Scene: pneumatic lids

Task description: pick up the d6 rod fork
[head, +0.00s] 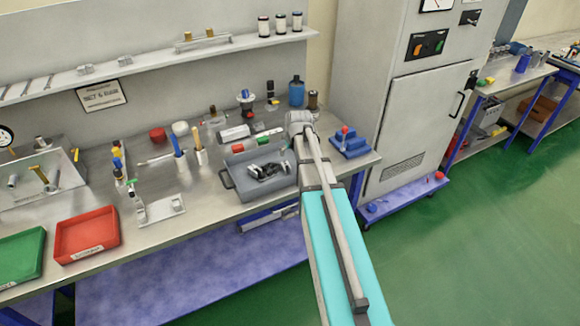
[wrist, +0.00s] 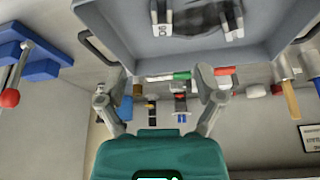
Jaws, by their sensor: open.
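The grey tray (wrist: 190,48) fills the top of the wrist view. Dark fork-like parts (wrist: 205,14) lie in it, cut off by the frame's top edge. A white tag (wrist: 161,19) beside them carries upside-down lettering that seems to read D6. I cannot make out the rod fork's full outline. My gripper (wrist: 160,88) is open, its two fingers spread wide with nothing between them, apart from the dark parts. In the head view the dark parts (head: 268,171) show in the tray (head: 235,192); I cannot make out my gripper there.
A blue fixture with a red knob (head: 350,144) stands right of the tray. Bottles, small cylinders and a blue can (head: 297,91) stand behind it. A red bin (head: 86,235) and a green bin (head: 20,256) sit at the left front. A grey cabinet (head: 415,115) stands to the right.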

